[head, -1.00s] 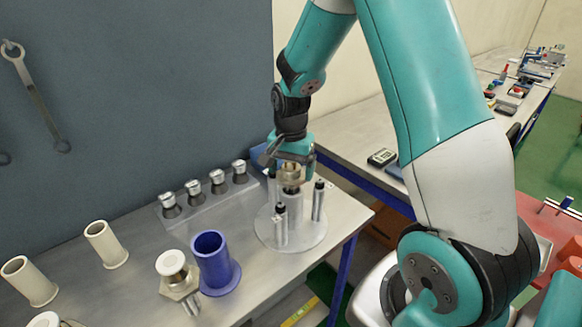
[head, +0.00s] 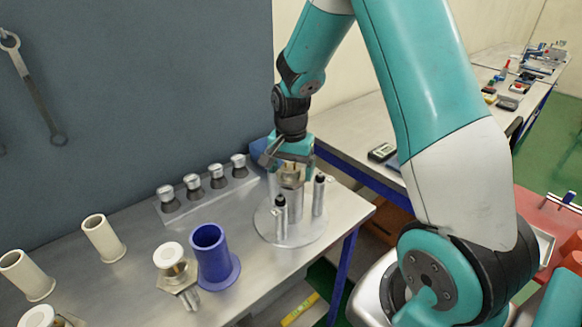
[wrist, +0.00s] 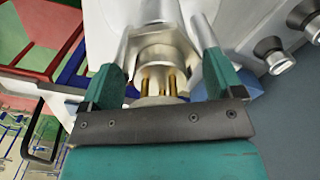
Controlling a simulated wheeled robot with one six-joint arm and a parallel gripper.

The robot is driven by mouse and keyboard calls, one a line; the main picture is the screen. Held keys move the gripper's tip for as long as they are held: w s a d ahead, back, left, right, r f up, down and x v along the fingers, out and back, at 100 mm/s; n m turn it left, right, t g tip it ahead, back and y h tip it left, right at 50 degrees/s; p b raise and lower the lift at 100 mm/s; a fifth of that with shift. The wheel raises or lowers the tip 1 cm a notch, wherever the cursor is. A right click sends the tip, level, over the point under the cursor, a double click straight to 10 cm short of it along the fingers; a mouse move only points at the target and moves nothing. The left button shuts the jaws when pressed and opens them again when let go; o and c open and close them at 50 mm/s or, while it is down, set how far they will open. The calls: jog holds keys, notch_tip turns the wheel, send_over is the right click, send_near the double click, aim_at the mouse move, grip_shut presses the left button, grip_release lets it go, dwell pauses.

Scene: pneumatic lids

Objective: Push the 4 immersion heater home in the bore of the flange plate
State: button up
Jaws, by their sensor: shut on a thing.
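My gripper (head: 290,168) is shut on the immersion heater (head: 291,181), a metallic hex-headed part, directly over the middle of the flange plate. In the wrist view the heater (wrist: 160,58) sits between the two fingers, with brass pins facing the camera. The round grey flange plate (head: 263,228) lies at the right end of the bench, with upright dark-tipped posts around its middle. The bore is hidden under the heater and gripper, so I cannot tell how deep the heater sits.
A blue flanged sleeve (head: 213,262) and a white-capped brass hex part (head: 170,258) stand to the left. Behind them is a tray (head: 206,206) with several silver-capped plugs. Cream tubes (head: 103,240) stand farther left. A grey-blue wall (head: 150,90) rises behind.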

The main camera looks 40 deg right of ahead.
jog(key=shift+f+b, duration=0.3)
jog(key=shift+f, duration=0.2)
jog(key=o, duration=0.8)
jog(key=shift+c, duration=0.2)
jog(key=shift+r, duration=0.1)
notch_tip(320, 180, up, 7)
jog(key=p, duration=0.6)
notch_tip(320, 180, up, 17)
jog(key=b, duration=0.3)
jog(key=shift+r, duration=0.15)
